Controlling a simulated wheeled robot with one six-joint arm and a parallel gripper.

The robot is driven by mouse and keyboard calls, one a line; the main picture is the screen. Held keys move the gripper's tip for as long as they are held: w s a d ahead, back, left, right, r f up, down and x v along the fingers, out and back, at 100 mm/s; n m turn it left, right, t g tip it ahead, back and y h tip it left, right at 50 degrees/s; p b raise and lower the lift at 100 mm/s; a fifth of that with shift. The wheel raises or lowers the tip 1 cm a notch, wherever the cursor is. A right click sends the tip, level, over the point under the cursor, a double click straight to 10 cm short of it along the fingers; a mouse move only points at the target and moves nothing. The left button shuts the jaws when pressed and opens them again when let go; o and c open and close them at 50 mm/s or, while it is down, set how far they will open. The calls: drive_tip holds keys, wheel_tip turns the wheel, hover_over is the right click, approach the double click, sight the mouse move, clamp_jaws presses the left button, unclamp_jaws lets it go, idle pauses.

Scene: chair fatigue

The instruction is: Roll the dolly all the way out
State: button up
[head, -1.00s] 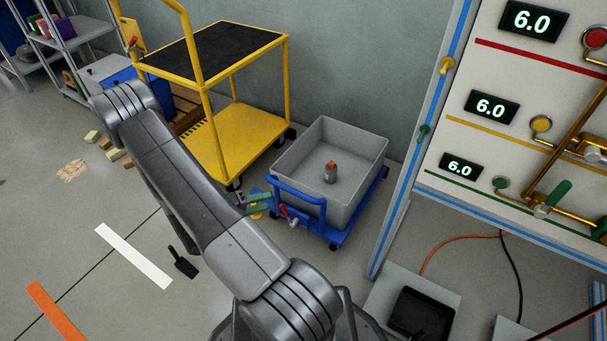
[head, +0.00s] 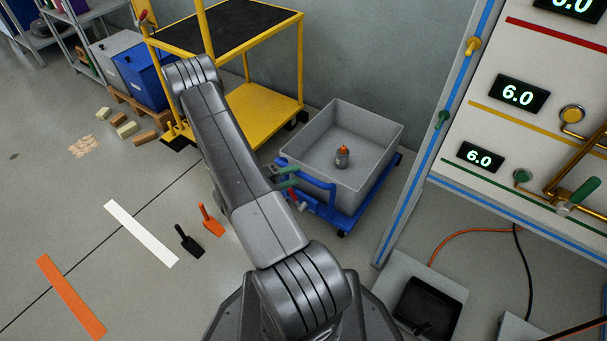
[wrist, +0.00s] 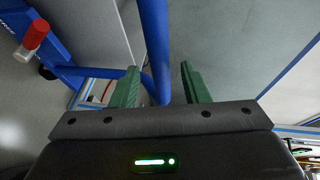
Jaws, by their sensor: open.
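The blue dolly (head: 350,222) stands on the floor between the yellow cart and the wall panel. It carries a grey bin (head: 372,178) with a small grey bottle (head: 342,158) with an orange top inside. Its blue handle (head: 318,180) faces my arm. My gripper (head: 284,177) is open at the handle, its green fingers partly hidden by my arm.
The yellow cart (head: 270,108) stands left of the dolly. The wall panel (head: 470,125) and a grey floor plate (head: 452,290) are to the right. An orange tool (head: 210,220) and a black one (head: 187,240) are on the floor at left.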

drive_tip(key=shift+b+x, duration=0.55)
drive_tip(key=shift+x, duration=1.85)
clamp_jaws()
